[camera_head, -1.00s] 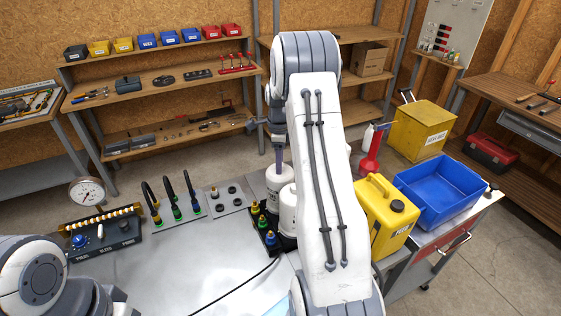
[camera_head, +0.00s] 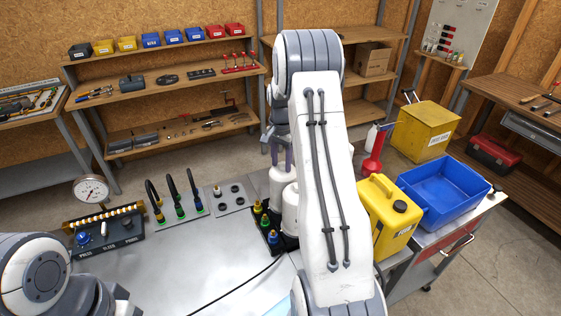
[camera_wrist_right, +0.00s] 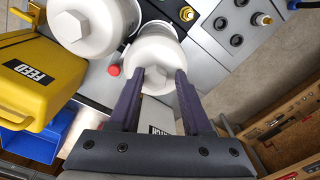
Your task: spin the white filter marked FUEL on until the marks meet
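Two white filters stand side by side at the black block: the far one (camera_head: 283,181) and the near one (camera_head: 290,210), partly hidden by my right arm. No FUEL lettering or alignment marks are readable. In the right wrist view, the far filter (camera_wrist_right: 160,50) lies below my right gripper (camera_wrist_right: 161,73), its hex top partly behind the left fingertip. The fingers are apart, with a gap at the right finger. My right gripper (camera_head: 281,158) also shows above that filter in the head view. My left arm shows at lower left, but its gripper is out of frame.
A black block with coloured fittings (camera_head: 266,226) stands left of the filters. A plate with hoses (camera_head: 178,211) and a gauge unit (camera_head: 105,229) are farther left. A yellow FEED can (camera_head: 390,215) and a blue bin (camera_head: 445,195) stand right. The front bench is mostly clear.

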